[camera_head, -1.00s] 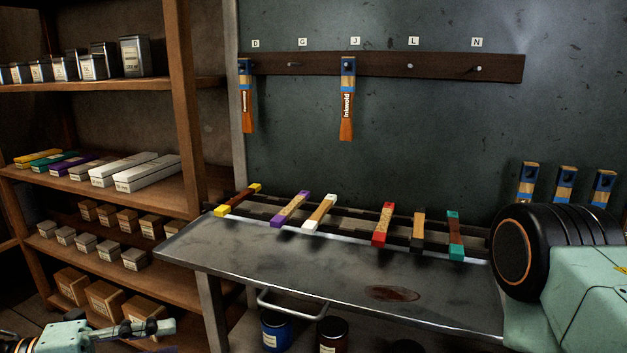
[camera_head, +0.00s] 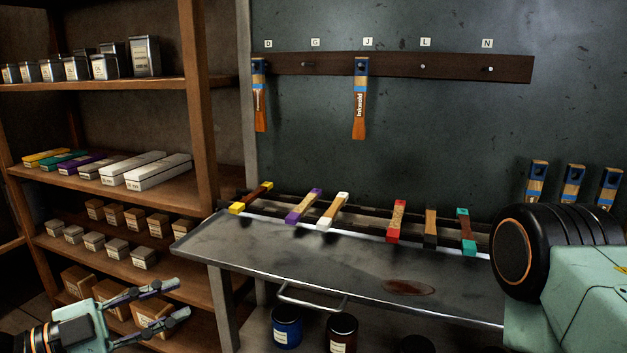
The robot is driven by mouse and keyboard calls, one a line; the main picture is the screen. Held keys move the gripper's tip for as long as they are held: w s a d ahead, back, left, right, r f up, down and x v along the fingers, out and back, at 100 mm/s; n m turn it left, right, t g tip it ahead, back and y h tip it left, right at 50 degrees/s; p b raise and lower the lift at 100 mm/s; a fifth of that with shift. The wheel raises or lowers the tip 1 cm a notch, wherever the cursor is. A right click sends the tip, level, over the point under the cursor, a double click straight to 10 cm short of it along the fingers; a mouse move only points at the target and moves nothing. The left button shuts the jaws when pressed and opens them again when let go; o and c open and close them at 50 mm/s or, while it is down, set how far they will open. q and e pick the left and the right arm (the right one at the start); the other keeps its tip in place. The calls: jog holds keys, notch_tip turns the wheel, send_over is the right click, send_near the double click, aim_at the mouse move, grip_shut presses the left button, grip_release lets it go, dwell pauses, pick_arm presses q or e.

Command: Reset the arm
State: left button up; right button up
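My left gripper (camera_head: 182,299) is at the lower left, in front of the lower shelves. Its two fingers are spread with nothing between them. My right arm (camera_head: 560,265) fills the lower right with a black rounded joint and pale green link. The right gripper is not in view.
A metal table (camera_head: 330,258) carries a rack of several coloured-end bars. Two brushes, one under D (camera_head: 260,95) and one under J (camera_head: 360,98), hang on a wall rail (camera_head: 450,67). A wooden shelf unit (camera_head: 205,140) stands at left. Dark and blue cans (camera_head: 287,328) sit under the table.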

pick_arm(q)
jog(key=s+f+n+g+y, duration=0.2)
jog(key=f+n+y, duration=0.3)
jog(key=f+n, duration=0.4)
jog(key=s+f+n+g+y, duration=0.1)
jog(key=s+f+n+y, duration=0.25)
jog(key=f+n, duration=0.6)
jog(key=s+f+g+y, duration=0.2)
jog(key=s+f+g, duration=0.2)
jog(key=s+f, duration=0.3)
jog(key=s+f+g+y, duration=0.3)
jog(key=s+f, duration=0.3)
jog(key=s, duration=0.9)
jog(key=shift+s+a+f+g+y, duration=0.15)
jog(key=shift+a+f+g+y, duration=0.2)
jog(key=shift+g, duration=0.15)
jog(key=shift+d, duration=0.15)
